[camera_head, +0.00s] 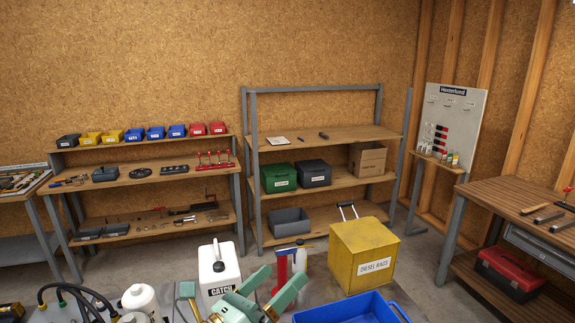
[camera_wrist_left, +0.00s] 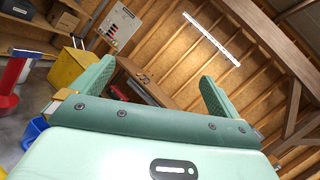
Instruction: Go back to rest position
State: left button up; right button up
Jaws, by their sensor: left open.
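My left gripper (camera_head: 281,275) is pale green and shows at the bottom middle of the head view, low over the grey work surface. Its two fingers stand apart, and nothing shows between them in the left wrist view (camera_wrist_left: 157,72). In that view the fingers point up toward the wooden wall and rafters. A red upright object (camera_head: 282,268) stands beside the fingers in the head view; whether they touch cannot be told. My right gripper is in neither view.
Near the gripper stand a white "CATCH" jug (camera_head: 219,268), a yellow "DIESEL RAGS" box (camera_head: 364,255) and a blue tray (camera_head: 398,303). White bottles (camera_head: 140,300) and dark hoses are at lower left. Shelves (camera_head: 325,135) line the back wall; a wooden bench (camera_head: 500,195) is at right.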

pick_arm(q)
jog(key=s+a+f+n+y, duration=0.2)
jog(key=a+f+n+y, duration=0.3)
jog(key=a+n+y, duration=0.5)
jog(key=s+a+f+n+y, duration=0.2)
jog(key=a+f+n+y, duration=0.4)
jog(key=n, duration=0.7)
jog(key=s+a+f+n+g+y, duration=0.2)
jog(key=s+a+f+n+g, duration=0.2)
jog(key=s+a, duration=0.3)
jog(key=s+a+f+n+g+y, duration=0.1)
jog(key=s+a+f+n+g, duration=0.35)
jog(key=s, duration=0.45)
jog(key=s+d+f+g+h+b, duration=0.1)
jog(key=s+d+f+b, duration=0.15)
jog(key=f, duration=0.95)
jog(key=s+d+f+g+h+b, duration=0.1)
jog(key=f+b, duration=0.2)
jog(key=f, duration=0.9)
jog(key=s+d+f+g+h+b, duration=0.1)
jog(key=f+b, duration=0.1)
jog(key=f, duration=1.1)
jog(key=s+f+n+g+h+b, duration=0.1)
jog(key=s+f+b, duration=0.5)
jog(key=s+f, duration=1.2)
jog(key=shift+s+f+n+g, duration=0.25)
jog(key=shift+f+n+g, duration=0.35)
jog(key=shift+n, duration=0.65)
